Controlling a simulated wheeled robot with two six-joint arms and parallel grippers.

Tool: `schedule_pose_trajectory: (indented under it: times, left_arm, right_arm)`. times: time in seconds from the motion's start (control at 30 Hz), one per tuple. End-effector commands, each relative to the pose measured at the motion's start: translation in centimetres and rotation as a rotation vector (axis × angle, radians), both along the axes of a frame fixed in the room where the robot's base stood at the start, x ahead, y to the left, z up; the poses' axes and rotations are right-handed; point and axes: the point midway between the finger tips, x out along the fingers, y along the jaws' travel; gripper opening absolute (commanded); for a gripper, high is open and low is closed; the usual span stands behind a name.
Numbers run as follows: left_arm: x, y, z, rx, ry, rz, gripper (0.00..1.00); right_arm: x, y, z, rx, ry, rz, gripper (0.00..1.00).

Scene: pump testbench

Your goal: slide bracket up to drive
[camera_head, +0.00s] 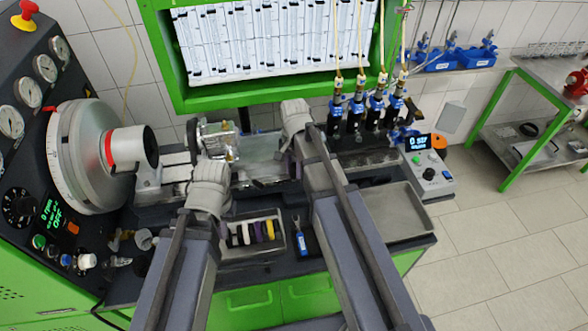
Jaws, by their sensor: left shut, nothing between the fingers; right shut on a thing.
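The drive (90,155) is at the left, a large grey disc with a red-ringed coupling facing right. A metal pump-like unit (218,140) stands on the bench rail to its right, a clear gap from the coupling; I cannot tell the bracket's outline apart from it. My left gripper (212,170) is shut and empty just in front of and below this unit; whether it touches is unclear. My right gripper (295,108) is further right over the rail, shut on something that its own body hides.
A tray (280,245) with several coloured pieces and a blue-handled tool (301,240) lie in front of the rail. Several injectors (356,112) with yellow lines stand at the back right, beside a control box (428,165). An empty metal tray (400,212) is at the right.

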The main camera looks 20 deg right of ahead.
Motion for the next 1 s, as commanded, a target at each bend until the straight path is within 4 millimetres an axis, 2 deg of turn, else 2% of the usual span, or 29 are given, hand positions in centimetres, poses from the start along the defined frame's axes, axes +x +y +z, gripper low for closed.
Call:
schedule_pose_trajectory:
  times: [0.03, 0.2, 1.0]
  left_arm:
    - [0.00, 0.00, 0.00, 0.000, 0.000, 0.000, 0.00]
    - [0.00, 0.00, 0.00, 0.000, 0.000, 0.000, 0.00]
    - [0.00, 0.00, -0.01, 0.000, 0.000, 0.000, 0.00]
  right_arm:
    - [0.00, 0.00, 0.00, 0.000, 0.000, 0.000, 0.17]
    - [0.00, 0.00, 0.00, 0.000, 0.000, 0.000, 0.00]
    - [-0.01, 0.00, -0.01, 0.000, 0.000, 0.000, 0.00]
